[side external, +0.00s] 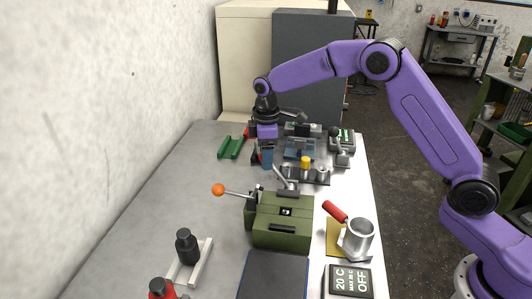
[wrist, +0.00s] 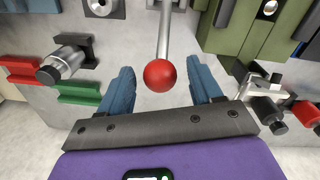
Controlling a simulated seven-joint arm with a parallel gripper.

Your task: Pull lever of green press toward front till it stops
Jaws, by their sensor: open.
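The green press (side external: 278,228) is a boxy olive body on the grey bench in the side external view. A metal rod with an orange ball (side external: 218,189) sticks out to its left. Another grey lever (side external: 284,178) slants up behind it toward my gripper (side external: 266,164), its far end hard to see. My gripper points down behind the press, apart from the orange ball. In the wrist view, a red ball (wrist: 160,75) on a metal rod shows between the spread blue fingers of my gripper (wrist: 163,88). Contact cannot be told. An olive green body (wrist: 237,32) shows at upper right there.
A green channel piece (side external: 231,148) lies left of my gripper. Several small fixtures stand behind and to its right, including one with a yellow top (side external: 305,162). A metal cup (side external: 357,237) and a red handle (side external: 335,211) are right of the press. The bench's left side is mostly clear.

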